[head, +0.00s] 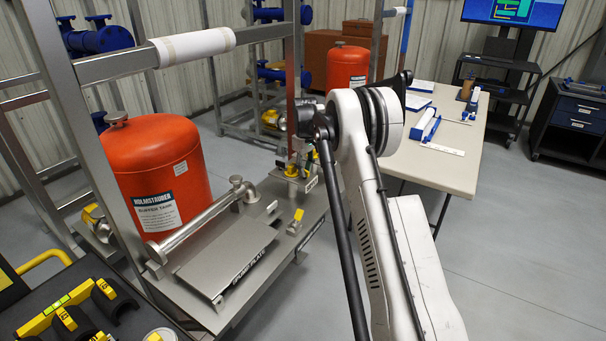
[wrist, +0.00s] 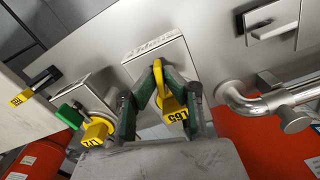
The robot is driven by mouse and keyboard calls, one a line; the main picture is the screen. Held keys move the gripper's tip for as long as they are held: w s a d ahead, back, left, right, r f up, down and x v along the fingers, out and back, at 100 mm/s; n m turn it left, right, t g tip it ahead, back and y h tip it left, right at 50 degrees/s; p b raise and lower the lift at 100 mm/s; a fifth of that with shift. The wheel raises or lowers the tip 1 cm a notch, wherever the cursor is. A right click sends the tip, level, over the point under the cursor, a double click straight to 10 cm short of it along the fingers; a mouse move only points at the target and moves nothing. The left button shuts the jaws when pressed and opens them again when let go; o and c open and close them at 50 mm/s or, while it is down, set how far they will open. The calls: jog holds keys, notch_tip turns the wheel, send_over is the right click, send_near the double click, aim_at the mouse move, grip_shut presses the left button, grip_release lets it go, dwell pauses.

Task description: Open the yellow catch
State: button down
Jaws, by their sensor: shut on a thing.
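In the wrist view a yellow catch (wrist: 173,104) with a dark printed label hangs in front of a square metal plate (wrist: 155,58). My gripper (wrist: 160,76) has its two dark green fingers closed in on the catch from both sides. The fingers cover part of it, so how far it is turned cannot be told. To the left is another yellow labelled piece (wrist: 96,134) beside a green handle (wrist: 69,116), apart from my fingers. In the head view my arm hides most of the gripper; yellow parts (head: 292,170) show beside it on the steel skid.
A bent steel pipe (wrist: 262,104) is right of the fingers. A yellow tagged part (head: 297,215) stands on the skid (head: 310,205) near a steel pipe and an orange tank (head: 160,170).

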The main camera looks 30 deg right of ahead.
jog(key=shift+m, duration=0.3)
jog(key=shift+m+b, duration=0.6)
jog(key=shift+m, duration=0.9)
jog(key=shift+m+b, duration=0.55)
jog(key=shift+m, duration=1.25)
jog(key=shift+m+b, duration=0.45)
jog(key=shift+m, duration=1.25)
